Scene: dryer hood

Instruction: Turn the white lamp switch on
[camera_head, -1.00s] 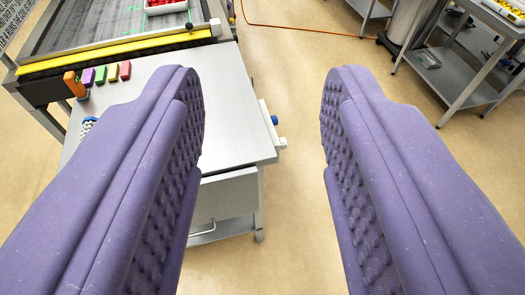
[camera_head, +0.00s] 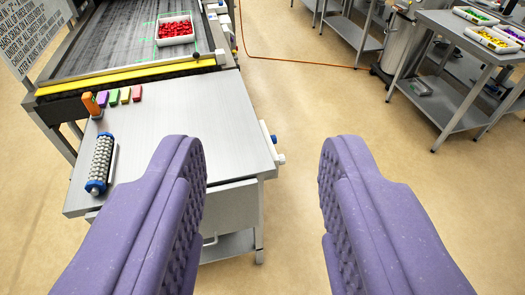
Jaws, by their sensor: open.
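My gripper (camera_head: 262,170) is open and empty, with its two purple padded fingers wide apart at the bottom of the view. The panel shows between the fingers, apart from both. No lamp is clearly visible.
The grey table (camera_head: 190,110) holds a roller tool (camera_head: 101,163), an orange block (camera_head: 91,104) and several small coloured blocks. A conveyor with a tray of red pieces (camera_head: 175,30) lies behind. A metal cart (camera_head: 462,60) stands right.

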